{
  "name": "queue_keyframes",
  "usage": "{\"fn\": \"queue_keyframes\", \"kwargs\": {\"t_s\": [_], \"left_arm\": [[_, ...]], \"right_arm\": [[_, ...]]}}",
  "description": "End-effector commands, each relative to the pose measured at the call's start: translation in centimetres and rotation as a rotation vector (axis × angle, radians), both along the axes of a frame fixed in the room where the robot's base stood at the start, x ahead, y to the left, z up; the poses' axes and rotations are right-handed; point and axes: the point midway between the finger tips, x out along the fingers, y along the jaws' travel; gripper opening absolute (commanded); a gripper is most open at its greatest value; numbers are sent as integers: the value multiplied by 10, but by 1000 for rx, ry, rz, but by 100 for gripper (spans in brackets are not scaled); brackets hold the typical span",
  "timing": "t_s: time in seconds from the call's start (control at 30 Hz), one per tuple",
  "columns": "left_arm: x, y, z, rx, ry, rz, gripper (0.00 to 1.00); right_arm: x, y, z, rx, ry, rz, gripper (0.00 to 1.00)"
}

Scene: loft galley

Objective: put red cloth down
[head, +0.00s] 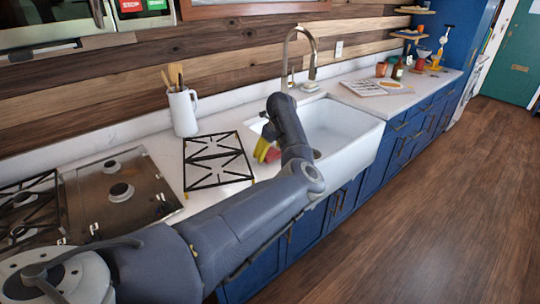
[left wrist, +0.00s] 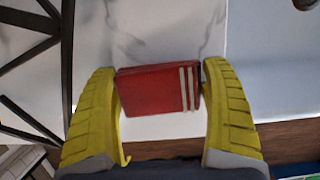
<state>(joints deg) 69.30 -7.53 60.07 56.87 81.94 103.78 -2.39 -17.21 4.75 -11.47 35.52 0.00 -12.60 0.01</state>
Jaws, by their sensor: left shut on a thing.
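The red cloth (left wrist: 158,90) is a folded red block with pale stripes near its right end. In the left wrist view it sits between the two yellow fingers of my left gripper (left wrist: 162,100), which is shut on it. In the head view the left gripper (head: 265,151) is over the counter strip between the black grate and the sink, and a bit of red cloth (head: 273,154) shows beside a yellow finger. I cannot tell whether the cloth touches the counter. My right gripper is in neither view.
A black burner grate (head: 217,160) lies on the counter left of the gripper. The white sink (head: 350,140) with a tall faucet (head: 311,60) is to the right. A white pitcher of wooden utensils (head: 184,112) stands behind the grate. Marble counter (left wrist: 170,30) shows beyond the cloth.

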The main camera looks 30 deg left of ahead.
Motion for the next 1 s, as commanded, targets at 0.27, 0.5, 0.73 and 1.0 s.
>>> {"fn": "queue_keyframes", "kwargs": {"t_s": [0.27, 0.5, 0.73, 1.0], "left_arm": [[0, 0, -11, 1, -1, 1, 37], [0, 0, -14, 0, 0, 0, 37], [0, 0, -14, 0, 0, 0, 100], [0, 0, -11, 0, -1, 1, 100]], "right_arm": [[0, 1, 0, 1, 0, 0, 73], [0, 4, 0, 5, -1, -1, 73], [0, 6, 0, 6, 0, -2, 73], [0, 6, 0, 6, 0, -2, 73]]}}
